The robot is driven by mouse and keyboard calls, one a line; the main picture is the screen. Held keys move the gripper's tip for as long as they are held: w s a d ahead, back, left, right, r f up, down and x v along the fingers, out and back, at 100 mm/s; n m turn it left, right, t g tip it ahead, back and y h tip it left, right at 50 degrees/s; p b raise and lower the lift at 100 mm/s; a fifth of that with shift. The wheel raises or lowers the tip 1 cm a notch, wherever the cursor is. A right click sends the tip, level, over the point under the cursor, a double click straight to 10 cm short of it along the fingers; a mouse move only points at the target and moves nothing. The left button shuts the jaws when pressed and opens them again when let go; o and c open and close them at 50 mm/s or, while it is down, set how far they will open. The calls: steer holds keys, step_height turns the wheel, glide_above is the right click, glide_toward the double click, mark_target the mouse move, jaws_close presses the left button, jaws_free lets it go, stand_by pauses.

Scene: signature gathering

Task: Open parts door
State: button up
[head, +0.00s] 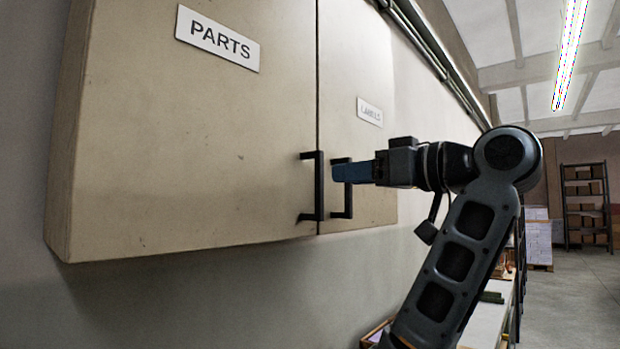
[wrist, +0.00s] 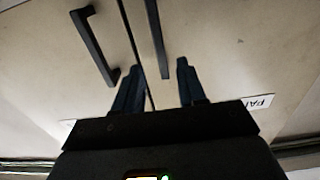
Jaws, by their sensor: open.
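The parts door (head: 190,130) is the tan left door of a wall cabinet, with a white PARTS sign (head: 217,39). It looks shut, flush with its neighbour. Its black bar handle (head: 318,187) stands upright at the door's right edge. My gripper (head: 335,172) is to the right of this handle, with a small gap in the head view. In the wrist view my gripper (wrist: 158,78) is open and empty, its two dark fingers apart. The parts handle (wrist: 157,38) shows between the fingertips' lines there; its depth relative to them is hard to tell.
The labels door (head: 360,120) adjoins on the right, also shut. Its own black handle (head: 343,205) is close beside the parts handle, partly behind my gripper. A bench (head: 490,318) is below right. Open floor (head: 585,300) and a shelf rack (head: 586,205) are farther right.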

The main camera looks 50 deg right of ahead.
mark_target(322, 175)
steer(key=w+p, duration=0.1)
steer(key=w, duration=0.6)
steer(key=shift+w+a+r+p, duration=0.15)
steer(key=shift+w+p, duration=0.2)
steer(key=shift+p, duration=0.05)
jaws_close()
stand_by(0.3)
